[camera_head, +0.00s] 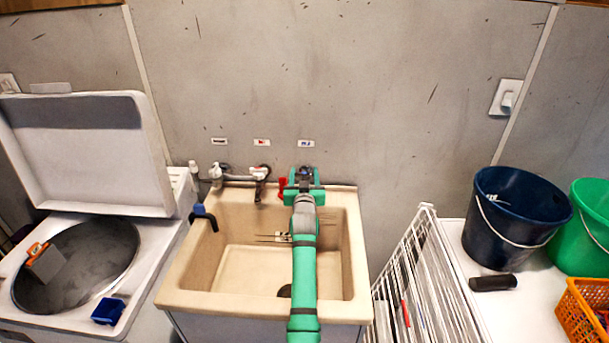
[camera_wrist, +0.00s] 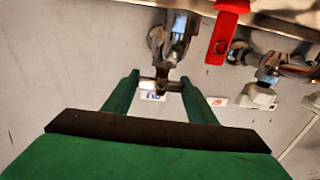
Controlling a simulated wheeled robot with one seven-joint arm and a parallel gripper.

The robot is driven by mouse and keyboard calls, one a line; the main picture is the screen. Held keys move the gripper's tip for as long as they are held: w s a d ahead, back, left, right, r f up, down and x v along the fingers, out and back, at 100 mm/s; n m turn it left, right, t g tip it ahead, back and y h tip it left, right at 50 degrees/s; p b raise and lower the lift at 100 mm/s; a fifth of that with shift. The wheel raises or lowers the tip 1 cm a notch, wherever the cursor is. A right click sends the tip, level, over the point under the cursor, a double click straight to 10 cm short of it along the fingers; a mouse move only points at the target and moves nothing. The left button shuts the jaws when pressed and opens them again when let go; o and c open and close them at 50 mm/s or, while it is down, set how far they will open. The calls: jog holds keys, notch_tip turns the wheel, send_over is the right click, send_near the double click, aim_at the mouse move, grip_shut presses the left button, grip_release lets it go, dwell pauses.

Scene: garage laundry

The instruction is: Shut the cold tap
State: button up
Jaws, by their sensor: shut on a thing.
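The cold tap (camera_wrist: 178,38) is a metal fitting on the wall above the sink, near the label with blue marking (camera_head: 306,143). My gripper (camera_head: 304,180) reaches over the sink to it and hides most of it in the head view. In the wrist view my gripper (camera_wrist: 160,82) has its two green fingers on either side of the tap's small metal crossbar handle (camera_wrist: 158,86), shut on it. A red lever (camera_wrist: 228,32) is beside the tap, apart from the fingers; it also shows in the head view (camera_head: 282,187), left of my gripper.
Another tap with a white handle (camera_head: 260,171) is to the left. The beige sink (camera_head: 172,291) lies below. A washer with its lid up (camera_head: 85,150) is at left; a white rack (camera_head: 425,275) and a dark blue bucket (camera_head: 510,225) are at right.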

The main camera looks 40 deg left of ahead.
jog(key=shift+a+r+m+t+h, duration=0.1)
jog(key=shift+r+m+t+h, duration=0.1)
jog(key=shift+m+t+h, duration=0.3)
jog(key=o, duration=1.1)
jog(key=shift+c, duration=0.2)
jog(key=shift+f, duration=0.1)
jog(key=shift+s, duration=0.1)
jog(key=v, duration=1)
jog(key=shift+s+d, duration=0.3)
jog(key=shift+a, duration=0.1)
